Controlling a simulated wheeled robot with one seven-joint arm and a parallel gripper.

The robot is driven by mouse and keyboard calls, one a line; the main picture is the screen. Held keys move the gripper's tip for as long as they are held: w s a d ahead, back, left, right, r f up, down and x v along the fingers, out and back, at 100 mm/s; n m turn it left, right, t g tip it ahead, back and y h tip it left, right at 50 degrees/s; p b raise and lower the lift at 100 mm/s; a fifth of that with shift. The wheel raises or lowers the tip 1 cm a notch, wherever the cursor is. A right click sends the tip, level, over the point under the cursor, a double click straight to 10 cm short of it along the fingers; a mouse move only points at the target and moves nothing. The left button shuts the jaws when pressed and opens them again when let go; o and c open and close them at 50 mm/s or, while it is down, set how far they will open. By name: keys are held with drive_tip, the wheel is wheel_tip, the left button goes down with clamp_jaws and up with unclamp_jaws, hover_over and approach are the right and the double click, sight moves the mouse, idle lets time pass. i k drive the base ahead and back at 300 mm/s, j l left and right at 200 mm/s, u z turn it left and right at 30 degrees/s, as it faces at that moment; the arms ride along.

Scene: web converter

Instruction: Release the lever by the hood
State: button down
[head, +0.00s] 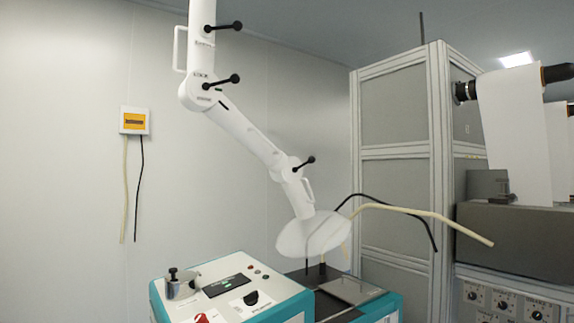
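A white jointed extraction arm hangs down from the top of the head view and ends in a pale, translucent hood (313,234). The lever by the hood (304,163) is a black bar with knobbed ends on the lowest joint, tilted up to the right. Two similar black levers sit higher on the arm: a middle lever (221,82) and an upper lever (223,27). A white handle (308,190) stands out from the arm just above the hood. My gripper is not in view.
A white and teal machine (232,292) with a control panel stands below the hood. A black hose (401,204) and a cream hose (420,212) rise beside the hood. A tall grey cabinet (394,150) and roll machinery (515,130) stand right. The wall holds a yellow-fronted box (134,120).

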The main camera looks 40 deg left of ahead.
sight(311, 160)
drive_tip(key=i+l+u, duration=0.2)
drive_tip(key=u, duration=0.25)
drive_tip(key=i+l+u, duration=0.5)
drive_tip(key=l+u, duration=0.35)
drive_tip(key=i+l+u, duration=0.15)
drive_tip(key=l+u, duration=0.25)
drive_tip(key=i+l+u, duration=0.1)
drive_tip(key=l+u, duration=0.15)
drive_tip(key=l, duration=0.15)
